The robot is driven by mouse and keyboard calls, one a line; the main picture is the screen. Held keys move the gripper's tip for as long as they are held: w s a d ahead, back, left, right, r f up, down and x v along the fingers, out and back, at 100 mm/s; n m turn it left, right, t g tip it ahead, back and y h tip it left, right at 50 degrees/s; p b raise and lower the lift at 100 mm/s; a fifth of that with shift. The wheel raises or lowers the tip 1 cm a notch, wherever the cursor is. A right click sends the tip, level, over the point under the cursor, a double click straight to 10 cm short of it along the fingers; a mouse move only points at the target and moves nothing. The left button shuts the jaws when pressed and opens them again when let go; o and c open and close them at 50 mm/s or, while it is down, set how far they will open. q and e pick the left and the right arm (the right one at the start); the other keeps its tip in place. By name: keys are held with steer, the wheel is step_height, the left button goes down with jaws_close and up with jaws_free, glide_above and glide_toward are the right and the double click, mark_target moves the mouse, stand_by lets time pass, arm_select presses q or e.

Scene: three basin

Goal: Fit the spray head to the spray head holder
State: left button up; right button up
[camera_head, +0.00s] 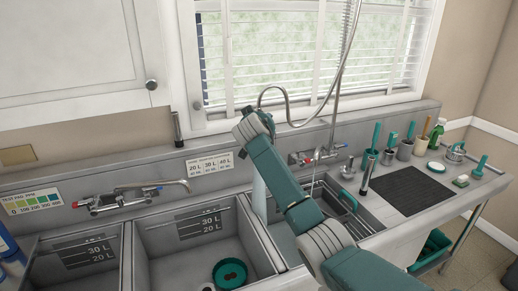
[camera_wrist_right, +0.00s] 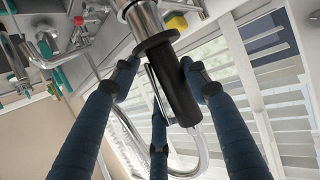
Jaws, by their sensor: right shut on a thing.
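The spray head (camera_wrist_right: 172,85) has a black grip and a metal end. In the right wrist view it lies between the blue fingers of my right gripper (camera_wrist_right: 165,85), which are shut around the grip. In the head view my right arm hides the gripper and spray head; the curved hose (camera_head: 290,122) runs to the arm's far end. An upright metal pipe (camera_head: 333,118) rises behind the right basin by the hose. I cannot make out the spray head holder for certain. My left gripper is not in view.
A wall tap (camera_head: 130,197) reaches over the left basins. Another tap (camera_head: 315,157) stands behind the right basin. A green-black round part (camera_head: 230,273) lies in the middle basin. Brushes and cups (camera_head: 390,148) line the back of the right counter, beside a dark mat (camera_head: 411,190).

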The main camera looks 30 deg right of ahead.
steer(key=shift+f+b, duration=0.9)
steer(key=shift+f, duration=0.5)
stand_by(0.6)
steer(key=shift+w+f, duration=0.1)
steer(key=shift+f, duration=0.25)
steer(key=o, duration=1.5)
